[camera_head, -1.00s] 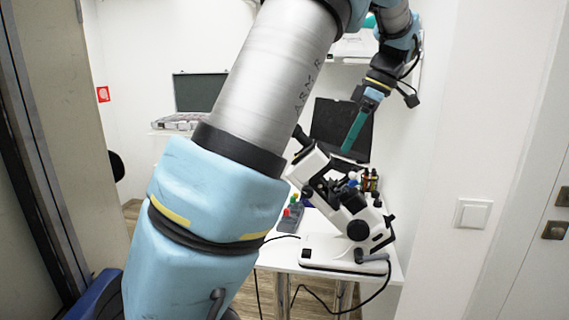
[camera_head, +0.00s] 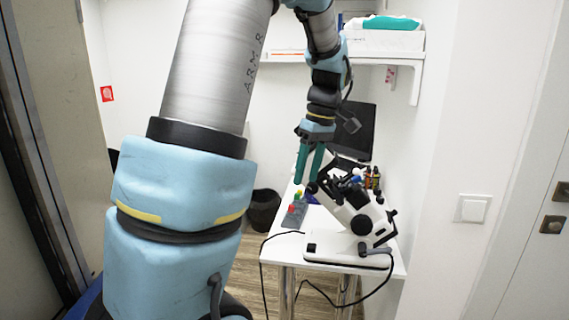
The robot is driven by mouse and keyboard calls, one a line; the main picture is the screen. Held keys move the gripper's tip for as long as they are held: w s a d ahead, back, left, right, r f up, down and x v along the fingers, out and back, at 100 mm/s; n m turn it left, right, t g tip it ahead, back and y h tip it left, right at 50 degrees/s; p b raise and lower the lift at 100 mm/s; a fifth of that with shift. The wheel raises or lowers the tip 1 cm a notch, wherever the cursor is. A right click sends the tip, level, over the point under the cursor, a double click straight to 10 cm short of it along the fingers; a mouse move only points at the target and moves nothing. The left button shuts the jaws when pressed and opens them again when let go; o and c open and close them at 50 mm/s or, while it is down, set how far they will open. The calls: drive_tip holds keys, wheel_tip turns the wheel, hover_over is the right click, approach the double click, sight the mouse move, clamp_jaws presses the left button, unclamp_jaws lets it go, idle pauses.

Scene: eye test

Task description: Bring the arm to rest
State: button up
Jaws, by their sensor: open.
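My arm rises on the left of the head view and bends over at the top. Its far end hangs down over the white table (camera_head: 290,249). My gripper (camera_head: 306,180) points downward with two teal fingers apart and nothing seen between them. Its fingertips show just left of the microscope's upper part, above the table's far side. I cannot tell whether they touch anything. The white and black microscope (camera_head: 350,215) stands on the table.
A grey rack (camera_head: 294,216) with coloured tops lies left of the microscope. Small bottles (camera_head: 372,178) stand behind it. A dark monitor (camera_head: 358,132) is at the back. A shelf (camera_head: 390,62) with boxes hangs above right. A black bin (camera_head: 263,209) stands on the floor.

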drive_tip(key=s+a+f+m+t+h, duration=0.1)
drive_tip(key=s+a+f+m+h, duration=0.1)
drive_tip(key=s+a+f+m, duration=0.7)
drive_tip(key=s+a, duration=0.2)
drive_tip(key=a, duration=0.1)
drive_tip(key=shift+s+m+t, duration=0.3)
drive_tip(key=shift+t, duration=0.1)
drive_tip(key=shift+f, duration=0.1)
idle(0.9)
